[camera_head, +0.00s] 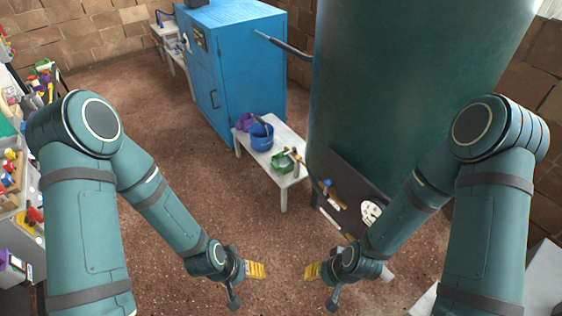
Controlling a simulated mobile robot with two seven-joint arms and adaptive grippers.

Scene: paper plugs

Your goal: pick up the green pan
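A small green pan-like object (282,163) sits on a low white table (286,181) at the upper middle of the head view. Something pale and thin stands in or against it; it is too small to make out. My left gripper (257,270), with yellow fingers, hangs over the brown floor in front of the table, well apart from it. Nothing shows held in either one. The finger gaps are not clear.
A blue bucket (261,137) and a purple object (245,121) share the table. A blue cabinet (235,70) stands behind it. A large dark green cylinder (410,80) stands to the right. Cluttered shelves (18,190) line the left edge. The floor (225,205) before the table is open.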

